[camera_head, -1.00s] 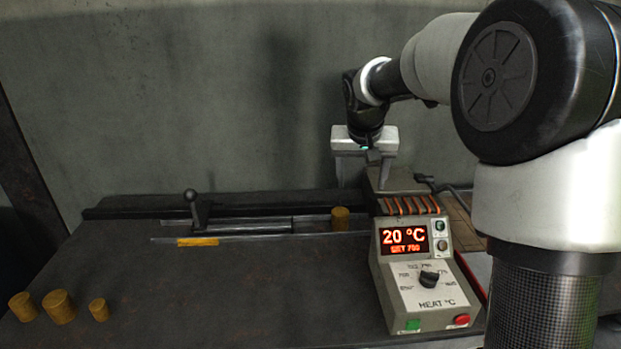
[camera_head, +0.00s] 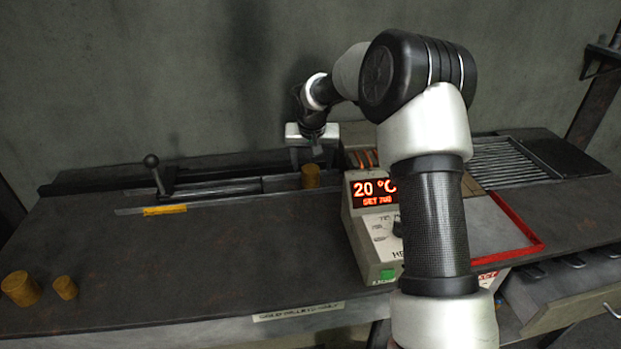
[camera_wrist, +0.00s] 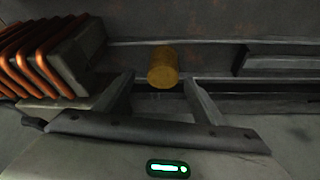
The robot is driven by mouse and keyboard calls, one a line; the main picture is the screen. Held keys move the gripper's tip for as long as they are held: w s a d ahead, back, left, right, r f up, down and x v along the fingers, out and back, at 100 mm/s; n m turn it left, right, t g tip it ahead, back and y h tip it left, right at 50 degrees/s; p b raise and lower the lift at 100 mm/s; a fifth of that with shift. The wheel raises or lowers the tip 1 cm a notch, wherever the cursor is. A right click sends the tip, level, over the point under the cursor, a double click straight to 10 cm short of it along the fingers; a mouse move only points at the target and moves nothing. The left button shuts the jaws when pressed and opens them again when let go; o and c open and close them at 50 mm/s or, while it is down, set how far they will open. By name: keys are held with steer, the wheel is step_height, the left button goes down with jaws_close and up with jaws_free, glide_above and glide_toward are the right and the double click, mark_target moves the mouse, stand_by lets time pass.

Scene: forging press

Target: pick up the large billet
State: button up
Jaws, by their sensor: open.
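A yellow-brown billet (camera_head: 310,176) stands upright at the end of the rail channel, beside the heater. It also shows in the wrist view (camera_wrist: 163,67), ahead of and between my finger tips. My gripper (camera_head: 311,158) points down above it, open and empty, with a finger on either side in the picture. In the wrist view the gripper (camera_wrist: 160,80) shows a clear gap between its fingers. Two more billets stand at the front left of the bench, a bigger one (camera_head: 21,288) and a small one (camera_head: 65,288). I cannot tell surely which billet is the large one.
The heater box (camera_head: 376,225) reads 20 °C and stands just right of the billet; its copper coils (camera_wrist: 40,58) are close left in the wrist view. A lever (camera_head: 155,172) rises from the rail at left. A red-edged area (camera_head: 520,235) lies right. The mid-bench is clear.

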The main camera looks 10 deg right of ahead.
mark_target(310, 169)
steer(key=x, duration=0.4)
steer(key=shift+s+a+f, duration=0.15)
steer(key=shift+a+f, duration=0.1)
steer(key=shift+a, duration=0.05)
steer(key=shift+w+f, duration=0.2)
steer(key=shift+f, duration=0.2)
jaws_close()
steer(key=shift+w+r, duration=0.1)
steer(key=shift+r, duration=0.1)
